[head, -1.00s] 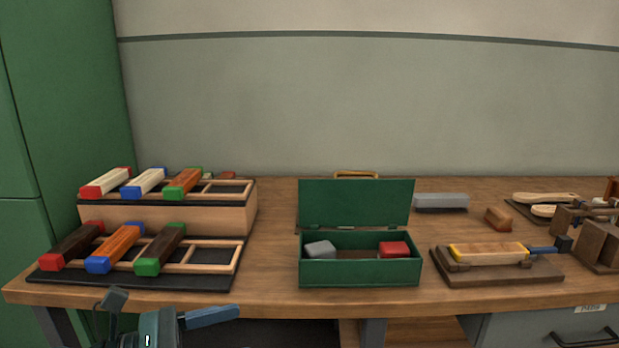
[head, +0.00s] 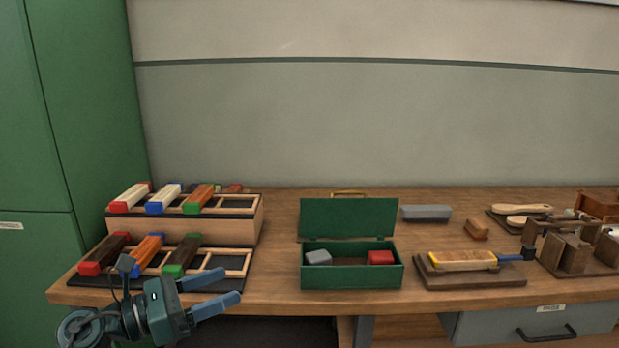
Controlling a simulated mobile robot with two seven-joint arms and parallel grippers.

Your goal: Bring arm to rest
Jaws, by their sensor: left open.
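My left gripper (head: 222,291) is at the lower left of the head view, in front of the workbench's front edge and near the lower rack. Its two blue fingers are apart and point right, with nothing between them. My right gripper is not in view. Part of the lower rack's front is hidden behind my left arm.
The workbench (head: 300,230) carries a two-step rack (head: 228,232) of coloured-end blocks at left. An open green box (head: 350,279) holds a grey and a red block. A wooden fixture (head: 471,279) with a yellow-edged block stands right. A green cabinet (head: 80,120) stands at left.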

